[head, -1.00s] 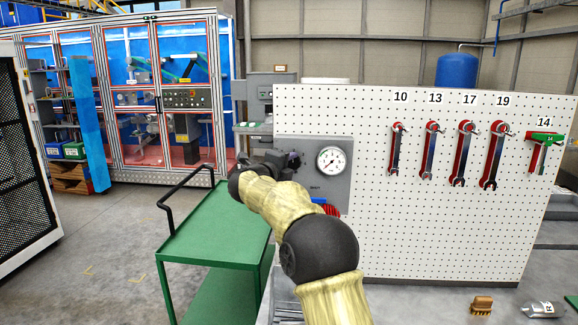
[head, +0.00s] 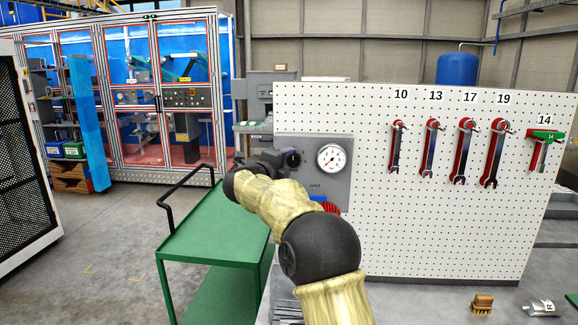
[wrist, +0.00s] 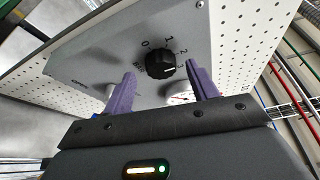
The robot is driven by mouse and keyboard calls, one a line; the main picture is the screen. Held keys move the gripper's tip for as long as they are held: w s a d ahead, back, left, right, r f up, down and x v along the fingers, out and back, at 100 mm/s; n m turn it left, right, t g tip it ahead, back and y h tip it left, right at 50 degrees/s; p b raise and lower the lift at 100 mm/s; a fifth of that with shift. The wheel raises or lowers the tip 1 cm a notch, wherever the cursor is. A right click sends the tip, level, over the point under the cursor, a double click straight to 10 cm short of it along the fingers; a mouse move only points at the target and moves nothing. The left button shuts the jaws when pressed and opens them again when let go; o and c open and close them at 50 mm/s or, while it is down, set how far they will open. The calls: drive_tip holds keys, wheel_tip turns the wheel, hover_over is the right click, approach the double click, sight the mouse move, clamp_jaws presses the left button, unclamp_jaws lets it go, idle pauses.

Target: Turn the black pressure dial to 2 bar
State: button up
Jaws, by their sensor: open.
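The black pressure dial (wrist: 160,64) sits on a grey panel (wrist: 95,50), with the marks 0, 1 and 2 around it. A short white line shows on its face, near its right side; I cannot tell exactly which mark it points to. In the head view the dial (head: 292,158) is left of the round white gauge (head: 331,158). My gripper (wrist: 161,72) is open, its purple fingers on either side of the dial in the wrist picture, apparently not touching it. In the head view my gripper (head: 262,160) is small and dark, just left of the dial.
The panel is on a white pegboard (head: 420,235) with several wrenches (head: 462,152) hanging to the right. A brush (head: 482,304) lies at the lower right. A red item (head: 330,206) is under the gauge, partly hidden by my arm.

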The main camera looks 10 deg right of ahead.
drive_tip(key=b+v, duration=0.3)
drive_tip(key=v, duration=1.2)
drive_tip(key=shift+s+a, duration=0.2)
drive_tip(key=shift+a, duration=0.1)
